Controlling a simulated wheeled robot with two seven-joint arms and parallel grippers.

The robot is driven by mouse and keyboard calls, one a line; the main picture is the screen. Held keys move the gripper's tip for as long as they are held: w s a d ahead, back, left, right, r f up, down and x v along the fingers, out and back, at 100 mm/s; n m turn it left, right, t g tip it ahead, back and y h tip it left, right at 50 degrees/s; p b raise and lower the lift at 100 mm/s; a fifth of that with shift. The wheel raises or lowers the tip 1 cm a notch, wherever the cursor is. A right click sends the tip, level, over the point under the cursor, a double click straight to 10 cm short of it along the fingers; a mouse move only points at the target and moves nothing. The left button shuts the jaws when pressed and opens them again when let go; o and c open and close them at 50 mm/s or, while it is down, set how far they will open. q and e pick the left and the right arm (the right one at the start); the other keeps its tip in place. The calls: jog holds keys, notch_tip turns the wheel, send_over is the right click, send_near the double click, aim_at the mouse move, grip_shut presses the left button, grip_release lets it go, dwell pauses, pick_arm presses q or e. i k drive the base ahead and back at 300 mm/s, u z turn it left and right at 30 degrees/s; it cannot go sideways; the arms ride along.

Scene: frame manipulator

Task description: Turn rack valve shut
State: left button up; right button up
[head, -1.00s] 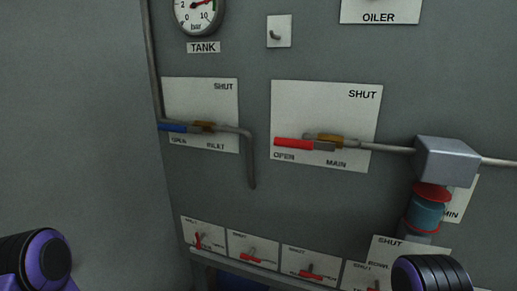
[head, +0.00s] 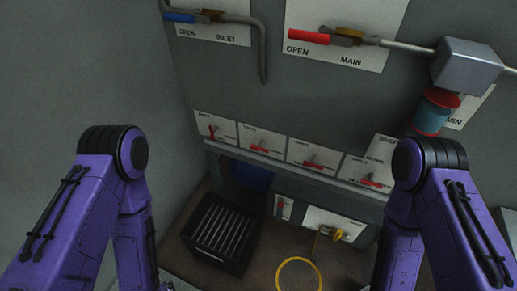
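A row of small white valve plates with red handles runs along the panel's lower edge. Their small lettering is too blurred to tell which one is the rack valve. The leftmost plate's red handle (head: 212,132) stands near upright. The second red handle (head: 259,148), the third red handle (head: 312,163) and the rightmost red handle (head: 374,183) lie roughly sideways. My two purple arms come in at left and right and bend downward. Both grippers are out of view.
Above are the blue inlet handle (head: 180,17) and the red main handle (head: 309,37), both by OPEN labels. A grey block (head: 468,66) sits on the main pipe. Below are a black slatted crate (head: 220,234), a yellow ring (head: 298,275) and a low valve plate (head: 335,224).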

aim_at(258, 148)
jog(key=z, duration=1.1)
jog(key=k, duration=0.35)
jog(key=u, duration=0.5)
